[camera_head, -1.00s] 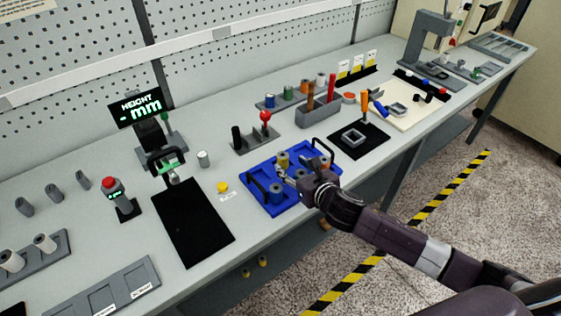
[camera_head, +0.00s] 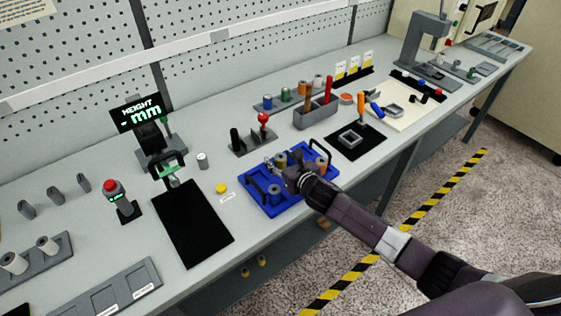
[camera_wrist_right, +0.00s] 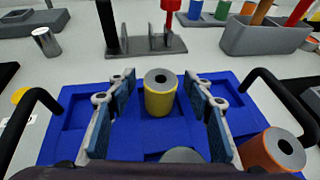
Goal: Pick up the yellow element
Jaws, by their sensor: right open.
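The yellow element (camera_head: 281,159) is a yellow cylinder with a grey top and a dark center hole. It stands upright in the blue tray (camera_head: 254,199). In the right wrist view the yellow element (camera_wrist_right: 159,100) shows between the two finger pairs, with visible gaps on both sides. My right gripper (camera_head: 279,166) is open over the tray, its fingers on either side of the element and holding nothing. In the head view the gripper and wrist hide part of the tray. My left gripper is not in view.
An orange cylinder (camera_wrist_right: 272,152) stands in the tray at the right. Black handles (camera_wrist_right: 27,115) rise at the tray's two sides. Behind the tray stand a holder with a red-knobbed part (camera_head: 263,120) and a grey bin (camera_head: 315,116). A yellow button (camera_head: 222,188) sits left of the tray.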

